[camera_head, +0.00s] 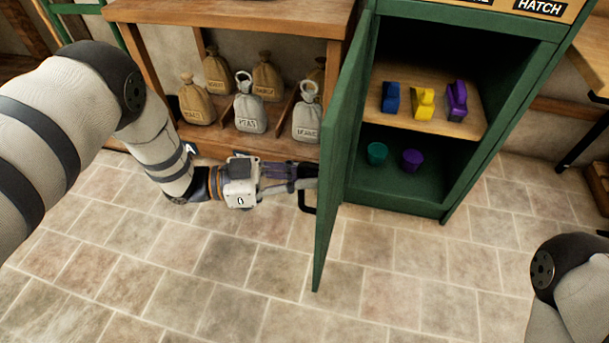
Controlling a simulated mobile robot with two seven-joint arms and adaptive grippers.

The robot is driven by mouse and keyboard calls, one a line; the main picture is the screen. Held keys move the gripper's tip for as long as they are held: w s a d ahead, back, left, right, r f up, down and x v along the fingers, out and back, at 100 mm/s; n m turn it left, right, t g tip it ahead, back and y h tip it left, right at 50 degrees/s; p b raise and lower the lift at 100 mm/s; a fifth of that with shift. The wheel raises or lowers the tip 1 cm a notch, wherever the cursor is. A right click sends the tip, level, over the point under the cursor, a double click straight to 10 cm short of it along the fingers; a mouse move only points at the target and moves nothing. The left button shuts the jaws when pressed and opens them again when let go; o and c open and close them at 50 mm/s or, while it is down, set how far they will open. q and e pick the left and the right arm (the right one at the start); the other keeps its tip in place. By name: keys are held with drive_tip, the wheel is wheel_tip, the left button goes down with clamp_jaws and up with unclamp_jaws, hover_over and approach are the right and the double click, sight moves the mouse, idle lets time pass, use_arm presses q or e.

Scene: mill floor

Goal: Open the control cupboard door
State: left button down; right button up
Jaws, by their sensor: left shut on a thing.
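The green control cupboard (465,170) stands at the right of centre. Its green door (338,165) is swung open toward me, seen nearly edge-on, with its outer face to the left. A black handle (303,205) sticks out from that outer face. My left gripper (308,172) is at the handle, on the left of the door, and is shut on it; the fingertips are partly dark and hard to make out. Part of my right arm shows at the lower right, but its gripper is outside the view.
Inside the cupboard, blue (390,98), yellow (423,103) and purple (456,100) items sit on a wooden shelf. Teal (377,153) and purple (412,160) cups stand below. A wooden shelf unit (230,11) with several sacks (249,108) stands left. The tiled floor in front is clear.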

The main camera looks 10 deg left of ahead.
use_arm(q)
drive_tip(key=c, duration=1.7)
unclamp_jaws()
drive_tip(key=shift+s, duration=0.15)
drive_tip(key=shift+o, duration=0.2)
drive_tip(key=shift+a, duration=0.1)
drive_tip(key=v, duration=1.2)
